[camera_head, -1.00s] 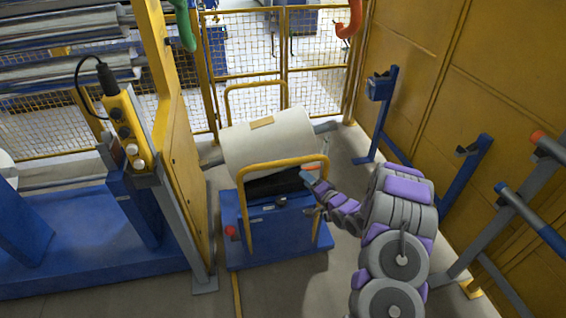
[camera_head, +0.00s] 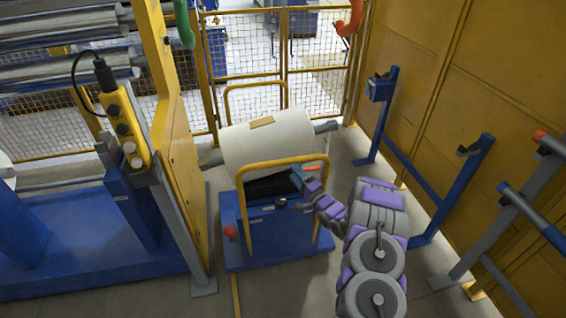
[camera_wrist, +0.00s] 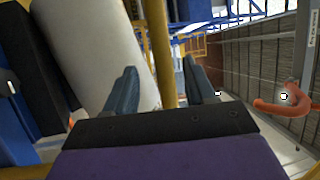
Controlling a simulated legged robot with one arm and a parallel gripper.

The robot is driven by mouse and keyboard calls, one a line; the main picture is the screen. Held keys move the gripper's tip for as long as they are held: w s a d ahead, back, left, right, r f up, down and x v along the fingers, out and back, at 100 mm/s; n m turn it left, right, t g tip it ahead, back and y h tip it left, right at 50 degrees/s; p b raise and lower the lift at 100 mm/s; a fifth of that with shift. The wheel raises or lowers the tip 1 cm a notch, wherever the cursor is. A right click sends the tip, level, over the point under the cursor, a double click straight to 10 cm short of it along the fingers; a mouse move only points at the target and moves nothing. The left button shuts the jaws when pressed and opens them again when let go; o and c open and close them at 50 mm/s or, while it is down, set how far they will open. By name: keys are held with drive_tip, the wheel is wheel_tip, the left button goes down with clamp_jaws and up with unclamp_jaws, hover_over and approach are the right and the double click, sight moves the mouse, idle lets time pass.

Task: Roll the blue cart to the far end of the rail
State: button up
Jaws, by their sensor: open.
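The blue cart (camera_head: 262,238) stands on the floor in the middle of the head view, with yellow tube handles at its near and far ends. It carries a large white film roll (camera_head: 268,143) with a tan label on top. My gripper (camera_head: 301,177) is at the right side of the near yellow handle (camera_head: 240,205). In the wrist view, my gripper (camera_wrist: 162,88) has its two fingers apart, with the yellow handle post (camera_wrist: 160,50) showing between them. Whether the fingers touch the post cannot be told. A rail on the floor is not clearly visible.
A yellow machine frame (camera_head: 180,150) with a button box (camera_head: 122,125) stands close on the left. Blue racks (camera_head: 425,190) line the yellow wall on the right. A mesh fence (camera_head: 250,50) closes the back. An orange hook (camera_wrist: 283,103) shows at the right of the wrist view.

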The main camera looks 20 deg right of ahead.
sight(283, 160)
drive_tip(key=b+x, duration=0.1)
drive_tip(key=x, duration=0.7)
drive_tip(key=shift+w+a+r+b, duration=0.1)
drive_tip(key=shift+w+a+b, duration=0.05)
drive_tip(key=shift+w+b, duration=0.15)
clamp_jaws()
